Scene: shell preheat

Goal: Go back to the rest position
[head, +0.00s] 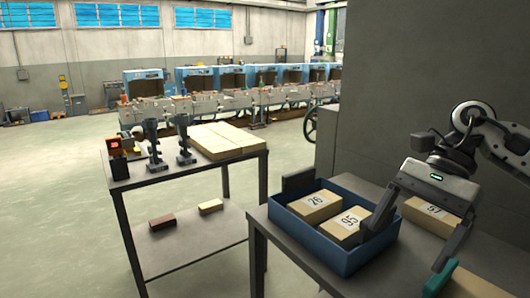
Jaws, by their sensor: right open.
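My right gripper (402,254) comes in from the right, over the front table, with its fingers spread wide. One finger reaches down by the right side of the blue tray (345,262); I cannot tell whether it touches. The other finger is farther right, near a green-tipped part. I see nothing held between the fingers. A cardboard box marked 26 (314,207) and a box marked 95 (343,229) lie in the tray. Another numbered box (430,214) lies right of the tray, partly hidden behind the gripper. My left gripper is not in view.
A dark upright piece (298,183) stands at the tray's back left. A second table (190,173) at left bears pale panels (225,140) and dark tools (153,146); its lower shelf holds two blocks. A large grey wall (410,90) rises behind the tray. Floor at left is open.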

